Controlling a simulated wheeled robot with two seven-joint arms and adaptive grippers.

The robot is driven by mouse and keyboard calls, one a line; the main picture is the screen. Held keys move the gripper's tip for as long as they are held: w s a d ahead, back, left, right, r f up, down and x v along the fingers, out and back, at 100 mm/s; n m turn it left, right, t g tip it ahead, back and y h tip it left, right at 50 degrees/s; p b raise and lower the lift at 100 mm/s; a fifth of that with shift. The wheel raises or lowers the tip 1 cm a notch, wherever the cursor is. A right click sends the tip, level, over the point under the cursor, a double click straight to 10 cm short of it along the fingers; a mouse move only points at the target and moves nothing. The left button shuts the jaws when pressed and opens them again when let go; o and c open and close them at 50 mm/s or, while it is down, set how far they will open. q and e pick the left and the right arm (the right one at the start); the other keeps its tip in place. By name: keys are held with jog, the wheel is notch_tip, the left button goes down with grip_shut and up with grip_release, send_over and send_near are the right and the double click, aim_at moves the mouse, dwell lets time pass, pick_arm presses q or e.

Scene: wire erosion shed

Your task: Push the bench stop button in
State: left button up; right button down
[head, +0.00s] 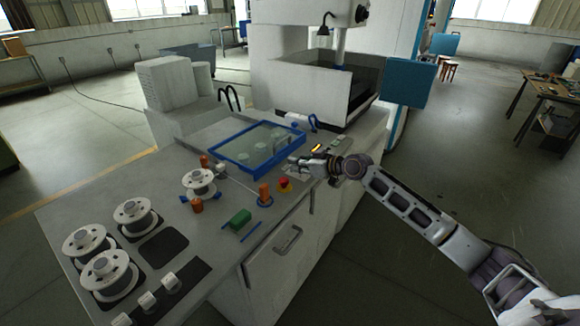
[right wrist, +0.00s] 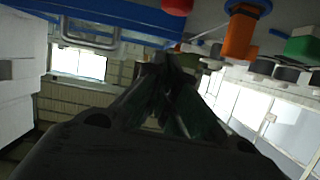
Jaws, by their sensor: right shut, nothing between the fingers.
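The red stop button (head: 285,183) stands on a small yellow base on the bench, near its right edge. In the right wrist view part of a red round thing, which looks like the button, shows at the top edge (right wrist: 177,5). My right gripper (head: 293,164) reaches in from the right, its closed fingertips a little beyond and above the button in the head view. A gap shows between them; I cannot tell its exact size. In the right wrist view the shut, empty fingers (right wrist: 160,65) fill the middle. My left gripper is not in view.
An orange post (head: 264,194) and a green block (head: 240,217) stand left of the button. A blue-framed tray (head: 228,158) lies behind. Several wire spools (head: 134,216) sit at the left. The white machine (head: 285,70) rises at the back.

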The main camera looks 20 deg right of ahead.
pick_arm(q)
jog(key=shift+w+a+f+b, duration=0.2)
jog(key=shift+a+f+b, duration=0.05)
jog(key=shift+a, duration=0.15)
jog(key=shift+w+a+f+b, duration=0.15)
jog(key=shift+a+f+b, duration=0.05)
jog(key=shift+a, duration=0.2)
pick_arm(e)
jog(key=shift+v, duration=2.95)
jog(key=shift+w+r, duration=0.1)
